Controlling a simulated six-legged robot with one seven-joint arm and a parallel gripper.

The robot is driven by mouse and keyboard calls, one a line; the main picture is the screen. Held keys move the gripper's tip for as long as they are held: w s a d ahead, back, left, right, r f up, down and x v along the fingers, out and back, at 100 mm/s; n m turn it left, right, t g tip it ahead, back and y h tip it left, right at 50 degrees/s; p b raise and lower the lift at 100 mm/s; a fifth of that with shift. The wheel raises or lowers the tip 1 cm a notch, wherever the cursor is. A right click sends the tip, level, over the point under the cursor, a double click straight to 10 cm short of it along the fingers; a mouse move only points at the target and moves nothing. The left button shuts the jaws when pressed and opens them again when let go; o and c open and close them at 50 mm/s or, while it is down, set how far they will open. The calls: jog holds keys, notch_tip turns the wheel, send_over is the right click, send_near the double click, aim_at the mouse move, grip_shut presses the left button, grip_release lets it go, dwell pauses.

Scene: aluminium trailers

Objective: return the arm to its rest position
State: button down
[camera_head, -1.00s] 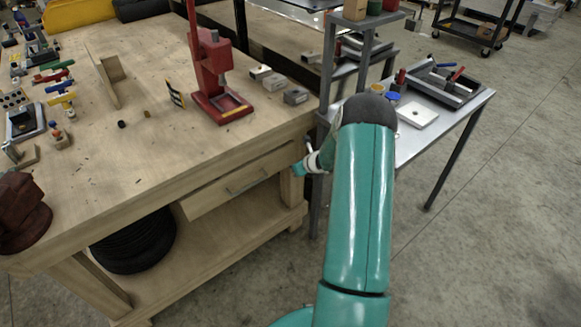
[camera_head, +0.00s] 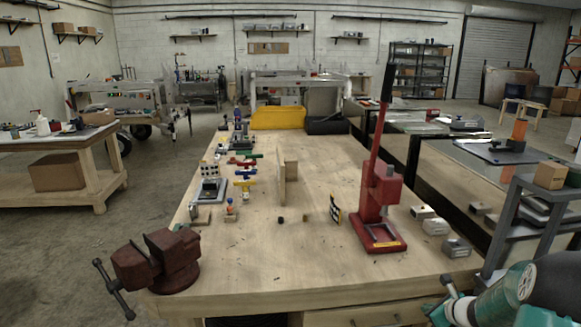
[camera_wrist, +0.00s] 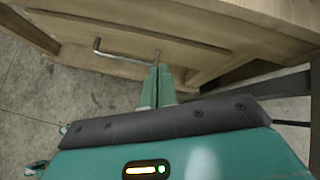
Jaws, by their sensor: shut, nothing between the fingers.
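My gripper shows in the wrist view (camera_wrist: 158,82) as two slim teal fingers pressed together with nothing between them. The fingers point toward the front of a wooden drawer (camera_wrist: 190,55) with a metal bar handle (camera_wrist: 122,57). They overlap the drawer's lower edge in the picture; I cannot tell whether they touch it. In the head view my teal arm with its dark rounded joint is at the lower right corner, beside the workbench's front right corner, and is partly cut off by the frame.
The wooden workbench (camera_head: 300,255) carries a dark red vise (camera_head: 165,262), a red arbor press (camera_head: 378,205), grey blocks (camera_head: 436,227) and small tools. A grey stand (camera_head: 505,225) with a cardboard box (camera_head: 550,175) is close at right. Concrete floor (camera_head: 160,180) is open at left.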

jog(key=s+a+r+n+g+y, duration=0.1)
jog(key=s+a+r+n, duration=0.4)
jog(key=a+r+n, duration=0.55)
jog(key=s+a+r+n+g+y, duration=0.15)
jog(key=s+a+r+n, duration=0.4)
jog(key=a, duration=0.75)
jog(key=s+a+r+n+h, duration=0.2)
jog(key=s+r+n, duration=0.2)
jog(key=s+n, duration=0.3)
jog(key=s+a+r+n+g+h, duration=0.1)
jog(key=s+a+r+n+h, duration=0.1)
jog(key=s+n, duration=0.5)
jog(key=s+a+r, duration=0.1)
jog(key=s+r, duration=0.1)
jog(key=s, duration=0.2)
jog(key=shift+a, duration=0.2)
jog(key=shift+r, duration=0.1)
